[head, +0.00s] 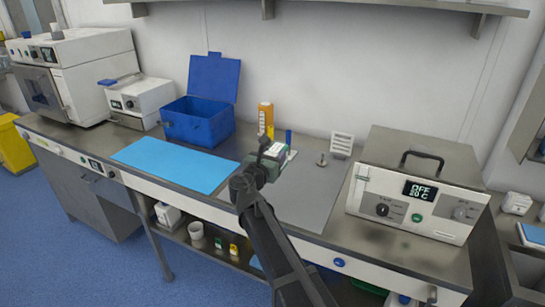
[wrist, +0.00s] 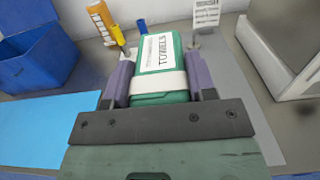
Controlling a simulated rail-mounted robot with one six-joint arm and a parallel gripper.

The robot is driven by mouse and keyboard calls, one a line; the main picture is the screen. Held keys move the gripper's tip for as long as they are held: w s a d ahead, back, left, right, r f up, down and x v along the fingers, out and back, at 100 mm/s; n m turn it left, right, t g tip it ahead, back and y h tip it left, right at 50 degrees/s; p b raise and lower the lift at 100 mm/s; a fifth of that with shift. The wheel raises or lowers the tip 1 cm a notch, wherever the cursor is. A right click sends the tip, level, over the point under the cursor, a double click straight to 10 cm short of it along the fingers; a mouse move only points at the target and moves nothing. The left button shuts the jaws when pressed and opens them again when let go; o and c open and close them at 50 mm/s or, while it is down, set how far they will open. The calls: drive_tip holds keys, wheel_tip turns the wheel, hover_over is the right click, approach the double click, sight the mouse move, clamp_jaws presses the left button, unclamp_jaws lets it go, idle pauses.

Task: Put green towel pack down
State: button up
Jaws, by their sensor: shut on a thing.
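The green towel pack (wrist: 160,97) has a white band and a white label reading "TOWELS". My gripper (wrist: 160,85) is shut on it, with one purple-grey finger on each side. In the head view, the pack (head: 268,169) is at the end of my arm, over the counter near the left part of a grey mat (head: 308,202). My gripper (head: 262,165) partly hides it there. I cannot tell whether the pack touches the surface below.
A blue mat (head: 175,164) lies left, with an open blue box (head: 197,122) behind it. An orange bottle (head: 266,117) stands behind the pack. A white rack (head: 342,144) and a small metal piece (head: 322,160) are nearby. A heater unit (head: 415,195) stands right. The grey mat's front is clear.

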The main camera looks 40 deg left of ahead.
wheel_tip(320, 180, up, 8)
drive_tip(key=p, duration=0.5)
drive_tip(key=shift+f, duration=0.1)
